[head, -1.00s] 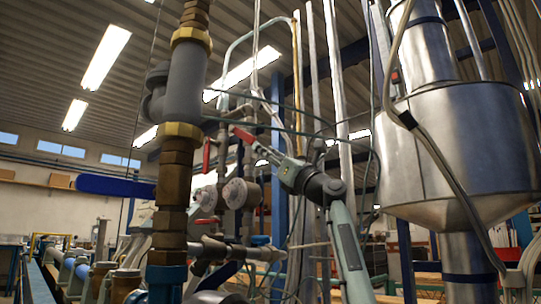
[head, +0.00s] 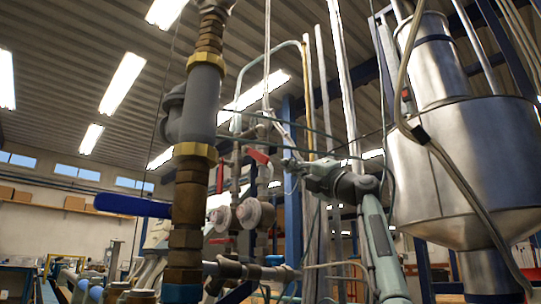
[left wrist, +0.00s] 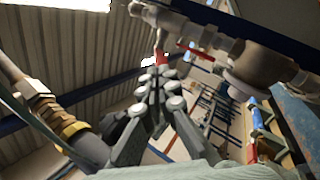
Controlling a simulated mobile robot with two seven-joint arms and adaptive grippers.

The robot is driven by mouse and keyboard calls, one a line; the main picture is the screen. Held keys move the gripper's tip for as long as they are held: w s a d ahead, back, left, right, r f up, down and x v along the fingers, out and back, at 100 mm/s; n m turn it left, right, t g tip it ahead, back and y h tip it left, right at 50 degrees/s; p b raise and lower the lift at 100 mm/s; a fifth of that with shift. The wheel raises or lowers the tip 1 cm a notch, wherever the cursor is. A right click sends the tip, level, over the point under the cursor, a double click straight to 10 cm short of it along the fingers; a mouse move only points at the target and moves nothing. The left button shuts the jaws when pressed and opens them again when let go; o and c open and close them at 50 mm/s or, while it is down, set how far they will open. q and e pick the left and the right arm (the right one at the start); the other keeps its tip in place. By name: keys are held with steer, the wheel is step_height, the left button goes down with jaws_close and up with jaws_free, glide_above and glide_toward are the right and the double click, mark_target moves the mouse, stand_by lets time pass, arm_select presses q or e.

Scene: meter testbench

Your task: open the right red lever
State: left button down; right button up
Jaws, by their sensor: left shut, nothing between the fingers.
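The right red lever (head: 259,157) slants down to the right on the pipework, above two round pale gauges or valve bodies. The left red lever (head: 220,178) hangs upright beside it. My left gripper (head: 280,128) is right of and slightly above the right lever in the head view, its fingers shut, pointing up-left, with a visible gap to the lever. In the left wrist view the shut fingers (left wrist: 161,75) point up, with a red lever (left wrist: 160,57) just beyond the tips; contact cannot be told there. My right gripper is out of view.
A lower red handle (head: 220,240) sits below. A large steel vessel (head: 470,170) is at right. Thin cables cross near my gripper.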

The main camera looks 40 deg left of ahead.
mark_target(255, 155)
arm_select(q)
steer(key=s+d+r+m+h+b, duration=0.1)
steer(key=d+r+m, duration=0.2)
steer(key=m, duration=0.9)
steer(key=s+d+r+m+h+b, duration=0.1)
steer(key=d+r+m+b, duration=0.15)
steer(key=m, duration=0.95)
steer(key=a+p, duration=0.2)
steer(key=a, duration=0.9)
steer(key=shift+w+a+r, duration=0.25)
steer(key=shift+w+r, duration=0.05)
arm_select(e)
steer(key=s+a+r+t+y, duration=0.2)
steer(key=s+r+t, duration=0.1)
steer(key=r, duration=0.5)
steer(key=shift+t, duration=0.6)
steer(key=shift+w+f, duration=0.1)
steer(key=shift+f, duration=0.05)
